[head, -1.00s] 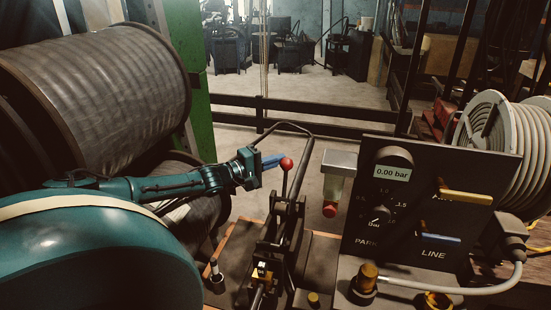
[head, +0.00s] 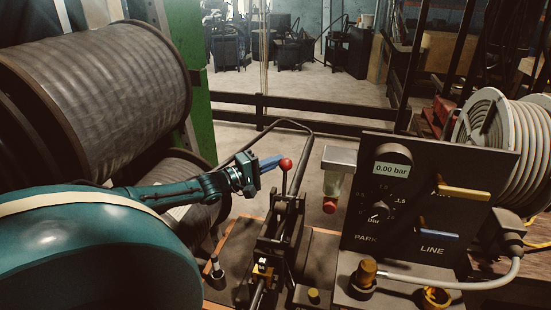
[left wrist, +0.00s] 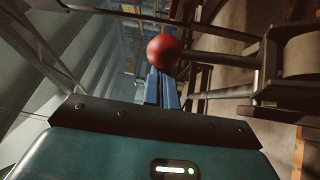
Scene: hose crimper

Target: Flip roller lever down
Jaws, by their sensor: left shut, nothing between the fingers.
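The roller lever is an upright dark rod with a red ball knob (head: 285,164) on top, rising from the dark roller mechanism (head: 282,225) in the middle of the head view. My left gripper (head: 274,162) has blue fingers that are shut and empty. Its tips are right beside the knob, on its left; I cannot tell whether they touch it. In the left wrist view the red knob (left wrist: 163,51) stands just past the tips of the blue fingers (left wrist: 161,88), and the lever rod runs right from it. My right gripper is not in view.
A control panel (head: 420,205) reading 0.00 bar, with yellow and blue handles, stands to the right. Large hose reels (head: 110,95) fill the left. A black hose arches behind the lever.

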